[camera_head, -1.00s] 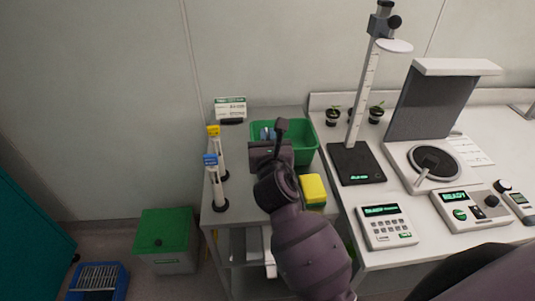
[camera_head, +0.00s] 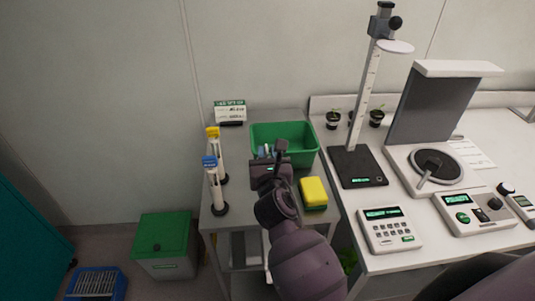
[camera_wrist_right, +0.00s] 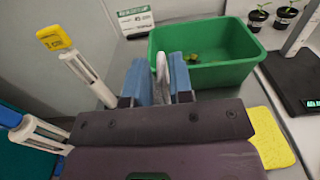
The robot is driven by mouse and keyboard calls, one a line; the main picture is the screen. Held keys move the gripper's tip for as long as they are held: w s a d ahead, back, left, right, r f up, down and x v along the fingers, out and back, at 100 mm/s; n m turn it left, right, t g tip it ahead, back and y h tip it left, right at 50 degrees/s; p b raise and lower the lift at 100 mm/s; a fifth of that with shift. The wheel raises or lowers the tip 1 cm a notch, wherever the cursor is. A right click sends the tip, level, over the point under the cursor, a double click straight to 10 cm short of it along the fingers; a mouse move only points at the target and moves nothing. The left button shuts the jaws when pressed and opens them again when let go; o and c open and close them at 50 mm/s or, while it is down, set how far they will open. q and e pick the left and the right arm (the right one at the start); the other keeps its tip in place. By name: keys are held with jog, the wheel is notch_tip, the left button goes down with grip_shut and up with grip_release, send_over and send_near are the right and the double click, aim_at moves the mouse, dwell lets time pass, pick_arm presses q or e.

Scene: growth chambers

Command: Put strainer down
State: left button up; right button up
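My right gripper (camera_head: 266,152) is in front of the green tub (camera_head: 309,140), over the small grey table. In the right wrist view its two blue fingers (camera_wrist_right: 161,84) are closed around a thin, pale grey piece (camera_wrist_right: 161,68), which looks like part of the strainer seen edge-on. The rest of the strainer is hidden, and I cannot tell whether it touches the table. The tub, behind the fingers in the wrist view (camera_wrist_right: 225,75), has some small green bits (camera_wrist_right: 193,58) inside. My left gripper is not in view.
A yellow and green sponge (camera_head: 313,192) lies right of the gripper. Two upright white tools with a yellow (camera_head: 213,132) and a blue top (camera_head: 209,162) stand at the left. A sign (camera_head: 230,110) stands behind. A scale (camera_head: 356,167) and instruments fill the right bench.

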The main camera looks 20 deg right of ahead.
jog(key=shift+o, duration=0.9)
jog(key=shift+r, duration=0.2)
jog(key=v, duration=1.2)
jog(key=shift+b, duration=0.35)
